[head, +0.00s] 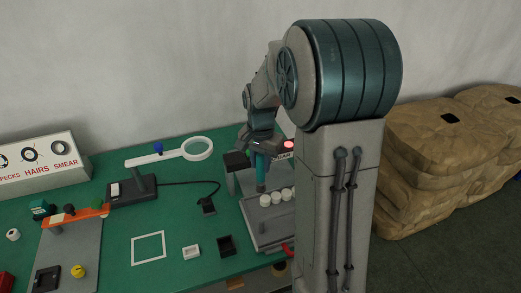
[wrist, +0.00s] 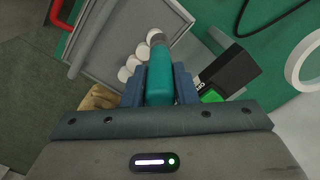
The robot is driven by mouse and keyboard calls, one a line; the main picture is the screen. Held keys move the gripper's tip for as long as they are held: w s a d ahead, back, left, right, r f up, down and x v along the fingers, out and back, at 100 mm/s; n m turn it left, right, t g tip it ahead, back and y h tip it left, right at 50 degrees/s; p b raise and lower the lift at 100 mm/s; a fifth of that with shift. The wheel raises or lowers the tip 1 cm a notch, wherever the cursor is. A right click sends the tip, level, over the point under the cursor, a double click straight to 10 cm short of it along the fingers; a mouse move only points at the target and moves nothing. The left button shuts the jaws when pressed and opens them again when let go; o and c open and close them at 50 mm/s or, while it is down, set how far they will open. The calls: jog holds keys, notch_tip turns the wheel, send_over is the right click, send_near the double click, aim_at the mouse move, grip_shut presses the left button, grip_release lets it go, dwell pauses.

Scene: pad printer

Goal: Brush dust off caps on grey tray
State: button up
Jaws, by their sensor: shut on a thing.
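My gripper (head: 260,152) is shut on a brush with a teal handle (wrist: 160,80); the handle also shows in the head view (head: 262,166). The brush points down, its tip just above or touching the row of caps; I cannot tell which. The white caps (head: 276,197) stand in a row on the grey tray (head: 268,232). In the wrist view several caps (wrist: 133,62) run diagonally, and the brush's grey end (wrist: 163,42) is beside the upper ones and partly hides them. The grey tray (wrist: 100,40) is bare on its left. Dust is too small to tell.
A grey stand with a black block (head: 236,159) is close left of my gripper. A magnifier (head: 197,148) stands farther left. A black box (head: 226,245) and a white box (head: 191,252) sit left of the tray. A red handle (head: 288,250) is at the tray's front.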

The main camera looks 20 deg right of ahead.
jog(key=shift+r+p, duration=0.7)
jog(key=shift+r, duration=0.65)
jog(key=shift+f, duration=0.1)
